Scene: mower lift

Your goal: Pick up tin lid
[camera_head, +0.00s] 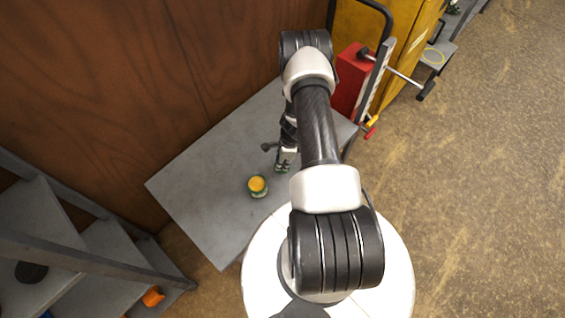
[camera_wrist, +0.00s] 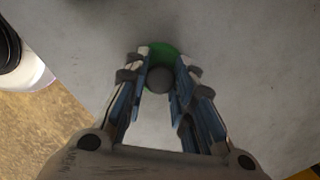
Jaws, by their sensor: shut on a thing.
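The tin lid is a green disc (camera_wrist: 168,46) with a round grey knob, seen at the top middle of the wrist view. My gripper (camera_wrist: 160,72) has its fingertips on either side of the knob and is shut on it. In the head view my gripper (camera_head: 282,168) points down over the grey table, and the lid is too small to make out clearly there. A small green tin with a yellow-orange top (camera_head: 257,185) stands on the table, left of and nearer than my gripper. I cannot tell whether the lid touches the table.
The grey table (camera_head: 205,190) is mostly clear on its left. A brown wooden wall (camera_head: 120,80) runs behind it. Grey shelving (camera_head: 110,245) holding an orange object (camera_head: 153,297) stands at left. A red box (camera_head: 348,80) and yellow cabinet (camera_head: 400,30) stand behind the table at right.

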